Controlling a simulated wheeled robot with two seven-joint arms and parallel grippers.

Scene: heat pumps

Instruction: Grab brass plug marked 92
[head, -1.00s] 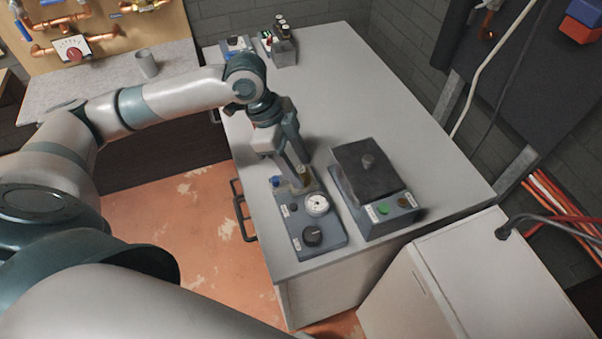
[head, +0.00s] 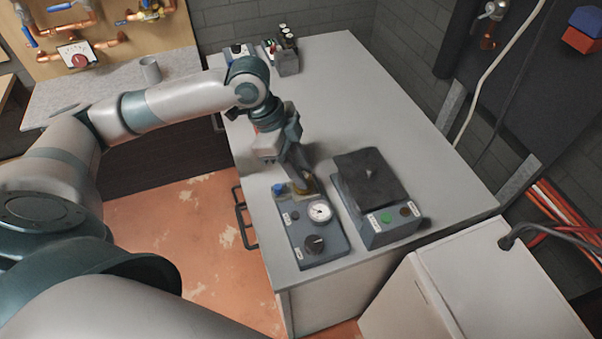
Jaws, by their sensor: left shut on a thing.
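A brass plug (head: 309,187) sits at the far end of the grey gauge panel (head: 318,258) on the workbench; its marking is too small to read. My left gripper (head: 305,182) reaches down from above and is shut on the plug, its fingers partly hiding it. The plug is at the panel; I cannot tell whether it is lifted at all. My right gripper is not in view.
Beside the plug are a blue knob (head: 278,189), a round gauge (head: 320,212) and a black knob (head: 314,244). A dark-topped scale-like box (head: 392,222) stands close to the right. The middle of the workbench (head: 350,100) is clear.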

